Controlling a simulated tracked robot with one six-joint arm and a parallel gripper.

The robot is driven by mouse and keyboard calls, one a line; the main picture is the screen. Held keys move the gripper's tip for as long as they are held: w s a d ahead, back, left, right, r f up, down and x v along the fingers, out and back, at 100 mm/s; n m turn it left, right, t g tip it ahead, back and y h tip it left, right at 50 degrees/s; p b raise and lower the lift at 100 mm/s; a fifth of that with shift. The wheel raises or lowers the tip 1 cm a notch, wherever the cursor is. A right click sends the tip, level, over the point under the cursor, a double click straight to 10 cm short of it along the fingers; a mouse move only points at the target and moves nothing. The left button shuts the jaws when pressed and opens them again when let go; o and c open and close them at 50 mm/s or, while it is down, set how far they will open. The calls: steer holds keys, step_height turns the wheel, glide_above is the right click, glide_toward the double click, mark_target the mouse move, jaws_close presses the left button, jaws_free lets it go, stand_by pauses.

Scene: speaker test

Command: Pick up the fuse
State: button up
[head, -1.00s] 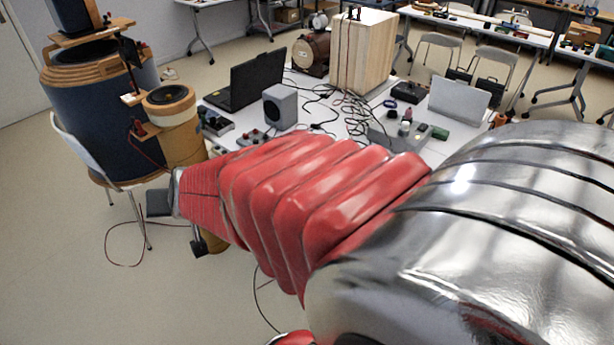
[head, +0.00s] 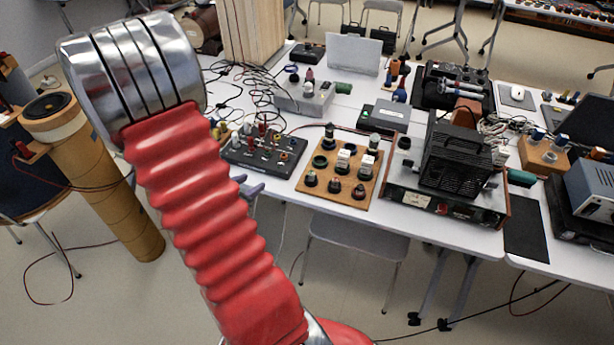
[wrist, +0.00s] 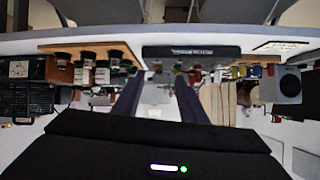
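I cannot single out the fuse in either view. A wooden board (head: 342,176) on the near table carries several dark round parts and white-topped parts (head: 343,160). It also shows upside down at the left of the wrist view (wrist: 112,62). A black box with knobs and sockets (head: 264,150) lies left of the board; its face shows in the wrist view (wrist: 190,52). My gripper (wrist: 157,88) has its two bluish fingers apart, with nothing seen held between them. In the head view the fingers (head: 250,188) show partly behind my red arm, near the black box's front edge.
A black caged instrument (head: 455,158) stands right of the board. A grey box (head: 304,97) and loose cables lie behind. A chair (head: 358,240) stands under the table's front edge. A cardboard column (head: 105,190) stands left.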

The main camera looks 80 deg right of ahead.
steer(key=s+d+f+m+g, duration=0.1)
steer(key=s+g, duration=0.3)
steer(key=s, duration=0.4)
steer(key=shift+s+m, duration=0.3)
steer(key=shift+m, duration=0.1)
steer(key=shift+d+f+h, duration=0.1)
steer(key=shift+f+h, duration=0.05)
steer(key=shift+h, duration=0.15)
glide_toward(309, 176)
steer(key=shift+x, duration=1.85)
steer(key=shift+d, duration=0.1)
steer(key=shift+x, duration=2.55)
jaws_close()
